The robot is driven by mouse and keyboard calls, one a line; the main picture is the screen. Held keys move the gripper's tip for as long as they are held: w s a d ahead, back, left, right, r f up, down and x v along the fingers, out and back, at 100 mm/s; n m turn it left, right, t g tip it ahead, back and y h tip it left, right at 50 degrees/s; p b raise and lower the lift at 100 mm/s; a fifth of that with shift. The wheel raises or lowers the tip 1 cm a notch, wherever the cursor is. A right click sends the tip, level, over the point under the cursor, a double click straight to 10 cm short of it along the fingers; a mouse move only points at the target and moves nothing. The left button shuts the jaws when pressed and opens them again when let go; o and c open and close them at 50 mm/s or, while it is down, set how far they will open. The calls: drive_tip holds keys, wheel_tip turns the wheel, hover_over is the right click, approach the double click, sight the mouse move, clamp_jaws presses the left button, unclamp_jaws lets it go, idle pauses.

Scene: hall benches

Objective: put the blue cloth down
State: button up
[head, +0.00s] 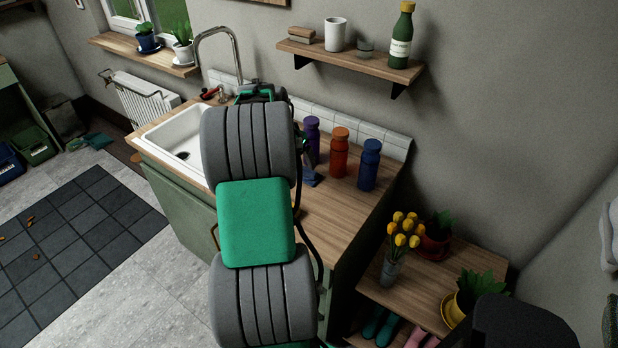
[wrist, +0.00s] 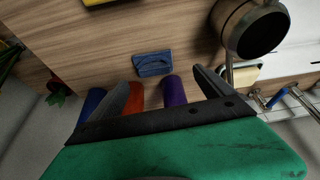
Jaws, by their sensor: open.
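The blue cloth (wrist: 153,64) lies on the wooden counter top (wrist: 90,42) in the wrist view, beyond the fingertips and in front of the bottles. In the head view a small part of the blue cloth (head: 311,179) shows beside my arm; the rest is hidden. My gripper (wrist: 160,77) has its two dark fingers spread apart, with nothing held between them. The cloth looks apart from both fingers. In the head view my arm hides most of the gripper.
Purple (head: 312,140), orange (head: 339,153) and blue (head: 369,165) bottles stand along the tiled back edge. A white sink (head: 172,142) with a tall tap is at the left. A round dark-mouthed vessel (wrist: 250,28) shows in the wrist view. The counter's right front is clear.

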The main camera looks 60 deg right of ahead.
sight(307, 169)
drive_tip(key=shift+o, duration=0.7)
drive_tip(key=shift+m, duration=0.4)
drive_tip(key=s+d+f, duration=0.2)
drive_tip(key=shift+s+d, duration=0.15)
drive_tip(key=shift+d, duration=0.15)
drive_tip(key=x, duration=0.2)
drive_tip(key=p+x, duration=0.1)
drive_tip(key=x, duration=0.1)
drive_tip(key=p+x, duration=0.1)
drive_tip(key=x, duration=0.1)
drive_tip(key=shift+w+f, duration=0.3)
drive_tip(key=shift+a, duration=0.1)
drive_tip(key=c, duration=1.5)
